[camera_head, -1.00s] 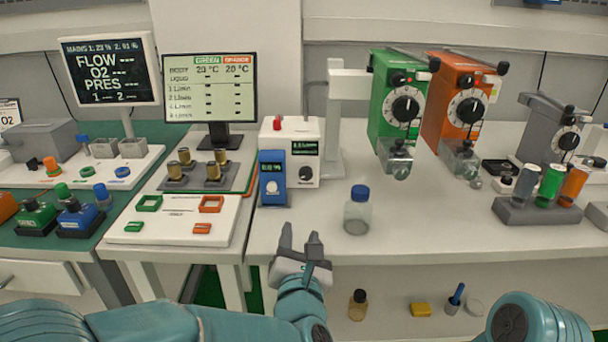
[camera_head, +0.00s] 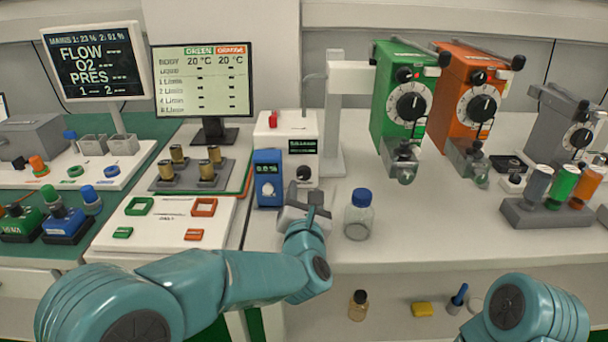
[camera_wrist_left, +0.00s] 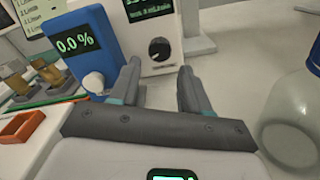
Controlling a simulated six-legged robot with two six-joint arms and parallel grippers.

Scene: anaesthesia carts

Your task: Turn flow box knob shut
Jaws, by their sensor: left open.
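The flow box is the white box (camera_head: 273,132) with a small dark display, a red part on top and a black knob (camera_head: 303,172) low on its front. In the left wrist view the knob (camera_wrist_left: 159,49) shows a pale pointer mark and appears ahead, between my two fingertips. My left gripper (camera_head: 306,194) is open and empty, just in front of and below the knob. In the left wrist view the jaws (camera_wrist_left: 160,70) are spread and do not visibly touch the knob. My right gripper is out of view.
A blue meter (camera_head: 267,165) with a white knob stands close left of the flow box. A clear bottle with a blue cap (camera_head: 359,218) stands close right of my left gripper. Green (camera_head: 392,90) and orange (camera_head: 466,82) vaporizers stand further right. The counter between has free room.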

